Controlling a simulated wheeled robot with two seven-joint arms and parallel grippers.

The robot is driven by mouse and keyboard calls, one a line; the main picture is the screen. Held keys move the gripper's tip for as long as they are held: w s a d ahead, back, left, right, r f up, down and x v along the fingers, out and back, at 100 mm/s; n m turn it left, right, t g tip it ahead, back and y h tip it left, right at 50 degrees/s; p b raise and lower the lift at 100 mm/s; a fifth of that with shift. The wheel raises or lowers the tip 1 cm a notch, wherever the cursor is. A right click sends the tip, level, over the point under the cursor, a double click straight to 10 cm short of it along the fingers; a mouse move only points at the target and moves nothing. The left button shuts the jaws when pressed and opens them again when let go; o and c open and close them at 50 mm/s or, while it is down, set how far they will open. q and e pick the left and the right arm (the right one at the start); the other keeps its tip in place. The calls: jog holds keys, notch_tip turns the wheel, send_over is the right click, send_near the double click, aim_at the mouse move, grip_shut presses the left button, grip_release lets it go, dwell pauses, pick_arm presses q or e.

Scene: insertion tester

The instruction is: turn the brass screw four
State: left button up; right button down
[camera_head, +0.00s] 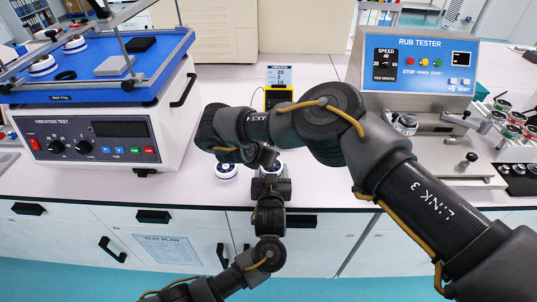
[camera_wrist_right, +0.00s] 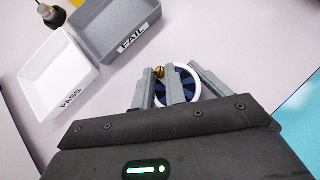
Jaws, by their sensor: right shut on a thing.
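The brass screw (camera_wrist_right: 159,71) is a small gold tip between the grey fingers of my right gripper (camera_wrist_right: 160,84) in the right wrist view. That gripper is shut on it. Behind the fingers is a round white-rimmed part (camera_wrist_right: 187,84) with a dark blue face, partly covered by the fingers. In the head view my right gripper (camera_head: 264,158) points down over a white and blue round part (camera_head: 272,170) near the front of the bench. My left gripper (camera_head: 271,186) comes up from below against that part; its finger gap is hidden. The screw cannot be made out in the head view.
A second white and blue round part (camera_head: 226,171) stands just left. A white PASS tray (camera_wrist_right: 55,75) and a grey FAIL tray (camera_wrist_right: 113,32) lie close by. The vibration tester (camera_head: 95,135) stands left, the rub tester (camera_head: 420,65) right. A yellow-black display unit (camera_head: 279,95) stands behind.

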jog(key=shift+r, duration=0.1)
dwell(0.3)
jog(key=c, duration=1.4)
grip_release()
jog(key=shift+c, duration=0.2)
notch_tip(320, 180, up, 10)
